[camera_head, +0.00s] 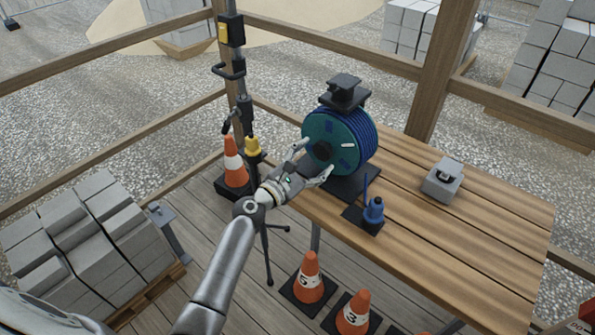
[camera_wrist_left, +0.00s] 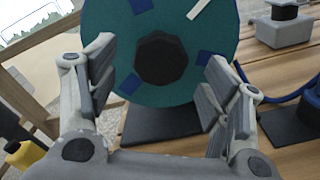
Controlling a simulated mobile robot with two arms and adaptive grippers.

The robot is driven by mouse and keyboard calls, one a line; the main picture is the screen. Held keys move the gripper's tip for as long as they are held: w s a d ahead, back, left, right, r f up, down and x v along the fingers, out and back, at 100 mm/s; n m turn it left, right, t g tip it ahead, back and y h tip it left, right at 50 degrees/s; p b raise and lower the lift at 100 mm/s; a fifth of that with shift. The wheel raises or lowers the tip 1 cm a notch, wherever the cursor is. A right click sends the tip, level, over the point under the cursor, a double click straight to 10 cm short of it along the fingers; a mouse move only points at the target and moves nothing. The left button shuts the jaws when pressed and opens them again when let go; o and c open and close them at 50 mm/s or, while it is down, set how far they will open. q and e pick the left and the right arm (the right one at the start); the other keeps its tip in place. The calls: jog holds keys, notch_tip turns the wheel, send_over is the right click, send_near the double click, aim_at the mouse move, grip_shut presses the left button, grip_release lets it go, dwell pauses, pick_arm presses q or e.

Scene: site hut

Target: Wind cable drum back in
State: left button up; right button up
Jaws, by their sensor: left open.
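The cable drum (camera_head: 335,140) stands upright on a dark base (camera_head: 352,184) on the wooden table. It has a teal side disc with blue patches, a white bar, a dark hub and blue cable wound behind. In the left wrist view the disc (camera_wrist_left: 200,75) fills the upper middle, with the black faceted hub (camera_wrist_left: 160,58) between my fingers. My left gripper (camera_head: 311,163) is open in front of the disc, its fingers to either side of the hub; I cannot tell whether they touch the disc. My right gripper is not in view.
A blue plug-like piece (camera_head: 373,210) stands on a dark plate right of the drum. A grey box (camera_head: 442,180) sits farther right. Orange cones (camera_head: 311,278) stand below the table's front edge. Grey blocks (camera_head: 85,235) are stacked at left. The table's right end is clear.

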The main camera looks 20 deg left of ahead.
pick_arm(q)
jog(key=v, duration=0.7)
jog(key=shift+d, duration=0.1)
